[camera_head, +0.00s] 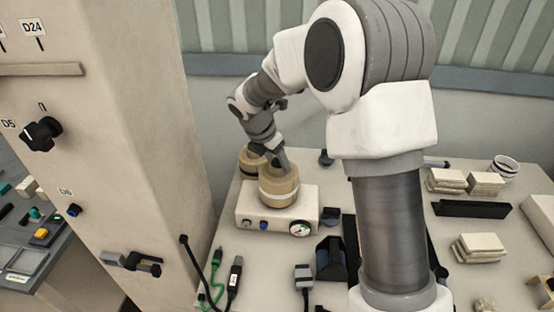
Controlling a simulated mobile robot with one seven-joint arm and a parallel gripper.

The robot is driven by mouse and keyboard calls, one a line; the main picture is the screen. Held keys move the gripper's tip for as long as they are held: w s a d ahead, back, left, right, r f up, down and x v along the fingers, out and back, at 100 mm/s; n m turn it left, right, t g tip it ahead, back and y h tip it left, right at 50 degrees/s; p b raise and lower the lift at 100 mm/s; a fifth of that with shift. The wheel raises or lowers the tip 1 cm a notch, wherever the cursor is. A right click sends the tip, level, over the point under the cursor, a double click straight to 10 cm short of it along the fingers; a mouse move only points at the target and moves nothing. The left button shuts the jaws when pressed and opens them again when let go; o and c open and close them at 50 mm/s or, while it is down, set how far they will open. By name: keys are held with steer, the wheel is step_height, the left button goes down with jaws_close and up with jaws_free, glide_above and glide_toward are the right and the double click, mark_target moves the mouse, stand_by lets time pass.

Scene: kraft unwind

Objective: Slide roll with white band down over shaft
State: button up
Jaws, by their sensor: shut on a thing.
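The roll with the white band (279,189) is a tan kraft roll with a pale stripe around its side. It is at the front of the white unwind box (278,216), close above or on its top; I cannot tell which. My gripper (279,160) is at the top of this roll and shut on it. A second tan roll (250,158) stands behind and to the left, partly hidden by the first roll and my gripper. The shaft is hidden from this view.
A cream cabinet (135,170) stands close on the left. Cables (234,282), a black block (330,258) and a dark knob lie near the box. Folded stacks (479,247) and a black bar (471,209) are on the right of the table.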

steer(key=shift+f, duration=0.25)
stand_by(0.7)
steer(key=o, duration=1.4)
steer(key=shift+o, duration=0.2)
steer(key=v, duration=1.6)
steer(key=s+d+r+m+t+y, duration=0.1)
steer(key=s+d+r+m, duration=0.2)
steer(key=s+d+m, duration=0.35)
steer(key=s+d+r+m, duration=0.2)
steer(key=s+d+m, duration=0.1)
steer(key=s+m, duration=0.5)
steer(key=s+d+f+m+t+y, duration=0.1)
steer(key=s+f+m, duration=0.1)
steer(key=s+m, duration=0.4)
steer(key=s+d+f+m+y, duration=0.1)
steer(key=s+d+m, duration=0.1)
steer(key=s+m, duration=0.3)
steer(key=shift+s+f+m+t, duration=0.35)
steer(key=shift+s+f+t, duration=0.05)
steer(key=shift+s, duration=0.15)
